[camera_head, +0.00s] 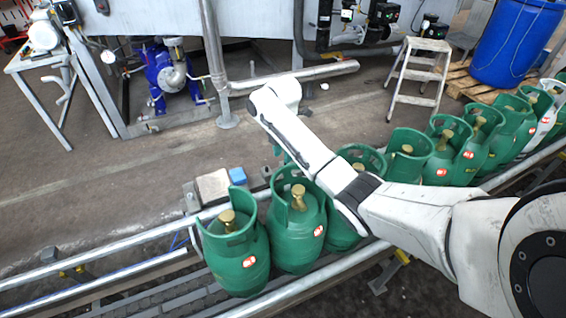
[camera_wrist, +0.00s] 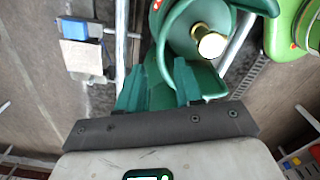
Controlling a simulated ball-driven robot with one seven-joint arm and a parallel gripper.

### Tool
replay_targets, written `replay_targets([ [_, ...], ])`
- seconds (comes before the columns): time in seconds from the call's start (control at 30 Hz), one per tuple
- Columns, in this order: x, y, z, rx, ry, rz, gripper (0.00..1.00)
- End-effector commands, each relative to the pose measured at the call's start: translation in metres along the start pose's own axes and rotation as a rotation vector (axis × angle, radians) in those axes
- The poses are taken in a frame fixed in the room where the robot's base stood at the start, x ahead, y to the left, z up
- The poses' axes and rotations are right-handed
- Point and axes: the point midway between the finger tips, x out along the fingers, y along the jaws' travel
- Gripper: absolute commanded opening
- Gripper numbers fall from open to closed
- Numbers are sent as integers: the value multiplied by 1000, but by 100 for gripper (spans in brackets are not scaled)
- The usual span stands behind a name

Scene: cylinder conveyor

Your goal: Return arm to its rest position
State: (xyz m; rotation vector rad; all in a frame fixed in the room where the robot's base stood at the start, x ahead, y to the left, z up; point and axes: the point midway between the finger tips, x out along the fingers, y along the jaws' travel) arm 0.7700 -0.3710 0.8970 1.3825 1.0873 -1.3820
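My white arm (camera_head: 310,150) reaches out over the row of green gas cylinders, its wrist end beyond the conveyor's far rail. In the head view my gripper is mostly hidden behind the arm; only a bit of green shows under the wrist. In the wrist view my gripper (camera_wrist: 158,70) has two green fingers with a gap between them, nothing visibly clamped. A green cylinder (camera_wrist: 180,45) with a brass valve (camera_wrist: 210,43) lies just ahead of the fingertips. Whether the fingers touch its collar is unclear.
Cylinders fill the conveyor (camera_head: 130,280) from a front one (camera_head: 238,262) toward the upper right; its lower left is empty. A blue box and beige plate (camera_head: 213,186) sit by the far rail. Beyond are a step stool (camera_head: 418,75), blue barrel (camera_head: 515,40) and blue pump (camera_head: 165,75).

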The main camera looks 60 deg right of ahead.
Motion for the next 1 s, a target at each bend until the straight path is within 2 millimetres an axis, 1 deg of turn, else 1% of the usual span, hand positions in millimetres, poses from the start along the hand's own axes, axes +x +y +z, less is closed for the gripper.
replay_targets([
  [0.1, -11, 0, 0, -1, 0, 1, 35],
  [0.23, -15, 0, 0, -1, 0, 0, 35],
  [1.0, -15, 0, 0, 0, 0, 0, 35],
])
